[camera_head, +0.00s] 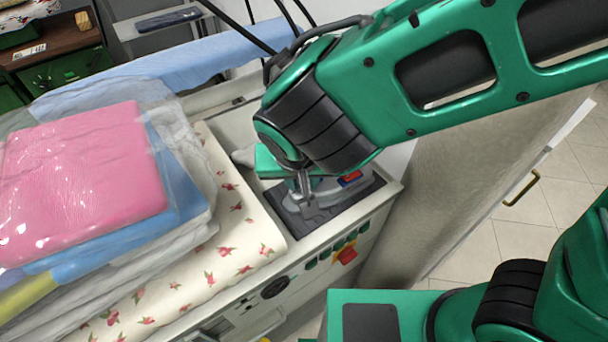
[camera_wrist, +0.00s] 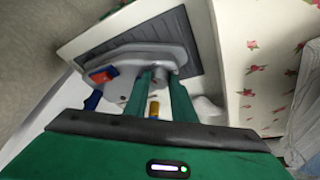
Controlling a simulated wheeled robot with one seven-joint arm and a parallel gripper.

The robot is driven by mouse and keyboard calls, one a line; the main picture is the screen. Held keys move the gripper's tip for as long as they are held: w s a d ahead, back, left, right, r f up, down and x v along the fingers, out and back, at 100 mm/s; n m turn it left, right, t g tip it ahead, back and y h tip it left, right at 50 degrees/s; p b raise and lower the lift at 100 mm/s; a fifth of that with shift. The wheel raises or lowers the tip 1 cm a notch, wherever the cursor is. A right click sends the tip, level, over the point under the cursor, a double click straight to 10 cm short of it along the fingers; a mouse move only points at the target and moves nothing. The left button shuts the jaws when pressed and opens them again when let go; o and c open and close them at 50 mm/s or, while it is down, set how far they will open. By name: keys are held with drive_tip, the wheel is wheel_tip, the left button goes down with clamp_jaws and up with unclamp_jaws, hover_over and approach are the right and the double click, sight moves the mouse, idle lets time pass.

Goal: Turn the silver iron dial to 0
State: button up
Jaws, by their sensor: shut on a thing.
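The silver iron (camera_head: 328,190) rests on a dark ribbed mat (camera_head: 350,205) at the corner of the white pressing station. In the wrist view, the iron (camera_wrist: 135,58) lies across the mat (camera_wrist: 183,40), with a red-and-blue part (camera_wrist: 102,75) at its left. My gripper (camera_head: 306,190) reaches down onto the iron. In the wrist view, my green gripper fingers (camera_wrist: 152,74) are close together at the iron's body, shut on what appears to be its dial. The dial is mostly hidden between the fingertips, so its marking and setting cannot be read.
Folded plastic-wrapped clothes (camera_head: 85,180) are stacked left of the iron on a rose-patterned cloth (camera_head: 235,265). The station's front has buttons, including a red one (camera_head: 347,254). A blue ironing cover (camera_head: 190,65) lies behind. Tiled floor (camera_head: 510,235) is open at the right.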

drive_tip(key=shift+d+n, duration=0.15)
drive_tip(key=shift+n, duration=0.35)
drive_tip(key=o, duration=1.1)
drive_tip(key=shift+c, duration=0.2)
drive_tip(key=shift+w+d, duration=0.1)
drive_tip(key=v, duration=1)
drive_tip(key=shift+r, duration=0.35)
drive_tip(key=shift+d, duration=0.1)
